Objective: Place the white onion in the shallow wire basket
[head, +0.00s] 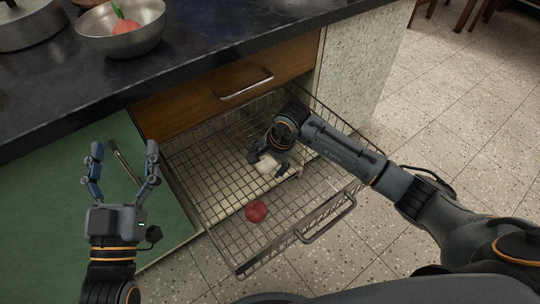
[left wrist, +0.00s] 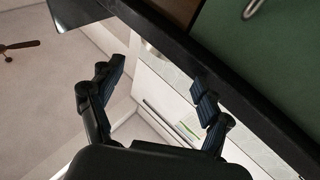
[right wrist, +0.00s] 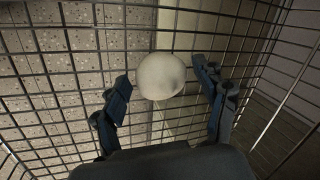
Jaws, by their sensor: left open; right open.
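The white onion (right wrist: 161,76) is round and pale and lies in the shallow wire basket (head: 211,180), a pulled-out drawer of metal mesh. In the head view the onion (head: 265,166) is partly hidden by my right gripper (head: 268,163). In the right wrist view the onion sits between the two spread fingers, with a gap on each side. My right gripper is open, low inside the basket. My left gripper (head: 125,152) is open and empty, raised in front of the green cabinet door, left of the basket.
A red onion (head: 257,211) lies in the front part of the basket. The basket has a front handle (head: 330,219). A wooden drawer (head: 230,92) is shut above it. On the dark counter (head: 205,40) stand a steel bowl (head: 138,42) with a red vegetable and a pot (head: 27,30).

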